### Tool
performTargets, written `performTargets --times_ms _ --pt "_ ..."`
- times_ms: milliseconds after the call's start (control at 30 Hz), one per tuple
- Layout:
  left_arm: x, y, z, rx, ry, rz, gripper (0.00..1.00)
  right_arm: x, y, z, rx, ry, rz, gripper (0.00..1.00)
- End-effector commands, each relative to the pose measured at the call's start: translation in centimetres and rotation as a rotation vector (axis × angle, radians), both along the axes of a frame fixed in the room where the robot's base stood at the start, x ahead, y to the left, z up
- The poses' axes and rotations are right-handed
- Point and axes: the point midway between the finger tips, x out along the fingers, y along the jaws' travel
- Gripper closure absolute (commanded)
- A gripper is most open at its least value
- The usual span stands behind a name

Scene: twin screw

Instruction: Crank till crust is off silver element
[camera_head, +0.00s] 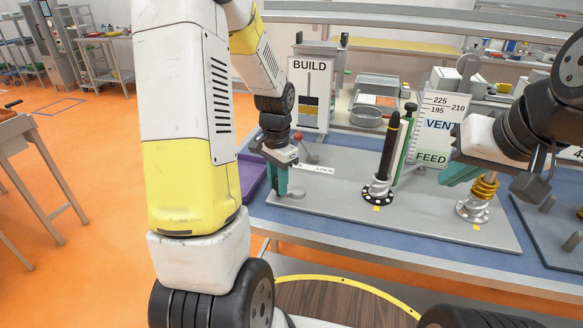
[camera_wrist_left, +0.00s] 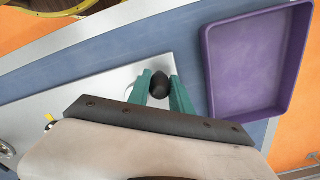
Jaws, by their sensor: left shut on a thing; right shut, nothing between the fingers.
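My left gripper (camera_head: 282,188) has green fingers and is shut on a black knob (camera_wrist_left: 159,85) at the left end of the grey board, beside the LOCK label (camera_head: 318,169). What the knob is fixed to is hidden. A black pointed rod (camera_head: 390,148) stands upright mid-board on a silver coiled base (camera_head: 377,187) with a black ring. Further right is a silver element (camera_head: 472,210) with gold-coloured rings (camera_head: 484,188) around its upper part. My right gripper (camera_head: 446,180) is shut and empty, close to the gold rings on their left; whether it touches them is unclear.
A purple tray (camera_wrist_left: 250,60) lies left of the board. Behind stand a BUILD gauge (camera_head: 311,95), a green column (camera_head: 405,140) and a VENT/FEED scale panel (camera_head: 436,130). The board's front middle is clear.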

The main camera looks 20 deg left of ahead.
Motion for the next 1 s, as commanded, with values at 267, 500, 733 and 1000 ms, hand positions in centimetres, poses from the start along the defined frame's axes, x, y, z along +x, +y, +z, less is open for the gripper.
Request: performTargets --times_ms 267,500,733,1000 --pt "-1.2 -0.9 0.1 0.0 -0.001 0.26 1.0 0.0 0.0 0.0 0.0 0.0 0.0 1.0" --pt "-2.1 -1.9 0.1 -0.001 -0.002 0.488 1.0 0.0 0.0 0.0 0.0 0.0 0.0 1.0" --pt "-2.7 -3.0 0.1 -0.002 -0.001 0.705 1.0 0.0 0.0 0.0 0.0 0.0 0.0 1.0" --pt "-3.0 -4.4 0.1 -0.001 -0.003 0.96 1.0 0.0 0.0 0.0 0.0 0.0 0.0 1.0"
